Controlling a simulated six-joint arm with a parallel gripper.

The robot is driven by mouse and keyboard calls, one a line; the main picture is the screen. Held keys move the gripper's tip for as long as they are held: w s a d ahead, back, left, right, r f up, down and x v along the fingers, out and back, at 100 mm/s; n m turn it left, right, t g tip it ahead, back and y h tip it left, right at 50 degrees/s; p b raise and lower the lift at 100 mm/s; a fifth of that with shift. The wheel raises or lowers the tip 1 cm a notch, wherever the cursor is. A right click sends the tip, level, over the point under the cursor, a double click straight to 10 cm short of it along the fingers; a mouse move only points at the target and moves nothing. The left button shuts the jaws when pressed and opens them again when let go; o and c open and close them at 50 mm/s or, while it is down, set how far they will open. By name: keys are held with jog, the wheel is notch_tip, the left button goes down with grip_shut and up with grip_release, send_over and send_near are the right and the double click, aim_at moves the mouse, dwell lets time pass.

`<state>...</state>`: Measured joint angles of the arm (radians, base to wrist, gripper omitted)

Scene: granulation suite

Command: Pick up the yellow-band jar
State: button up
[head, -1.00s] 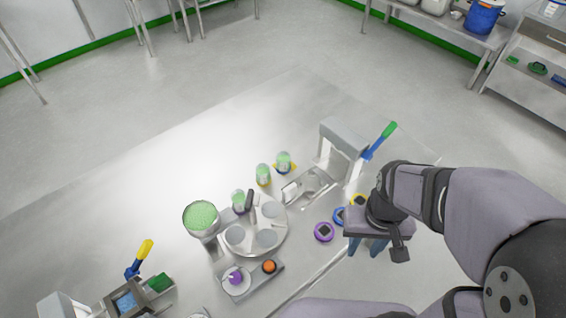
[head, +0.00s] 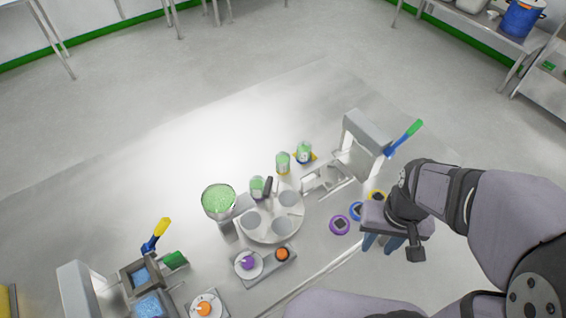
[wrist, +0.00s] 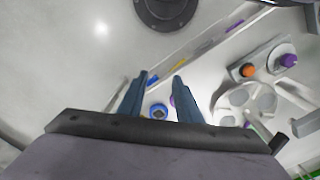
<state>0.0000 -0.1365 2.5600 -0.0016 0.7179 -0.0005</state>
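A small clear jar with green contents and what looks like a yellow band low down (head: 283,163) stands upright behind the round turntable in the head view. A second green-filled jar (head: 304,152) stands just right of it, at a yellow patch on the table. A third (head: 257,187) is at the turntable's rear left edge. Band colours on these two are too small to tell surely. My gripper (head: 384,243) is at the right, well away from the jars. In the wrist view my gripper's blue fingers (wrist: 161,77) are apart with nothing held between them.
Purple (head: 339,225), blue (head: 356,211) and yellow (head: 377,196) ring-like discs lie beside my gripper. The turntable (head: 270,228), a green-filled hopper (head: 218,203) and a grey press with a green-tipped lever (head: 367,130) surround the jars.

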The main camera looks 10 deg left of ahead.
jog(key=o, duration=0.7)
jog(key=n+t+h+b, duration=0.1)
jog(key=n+t+b, duration=0.15)
jog(key=n, duration=2.95)
send_near(283, 160)
jog(key=shift+m+t, duration=0.3)
jog(key=shift+t, duration=0.05)
jog(key=shift+w+d+f+p, duration=0.15)
jog(key=shift+f+p, duration=0.35)
jog(key=shift+f, duration=0.7)
jog(key=shift+s+d+f+p, duration=0.1)
jog(key=shift+d+f+p, duration=0.15)
jog(key=shift+f+p, duration=0.65)
jog(key=shift+w+d+f+p, duration=0.1)
jog(key=shift+d+f+p, duration=0.1)
jog(key=shift+f, duration=1.3)
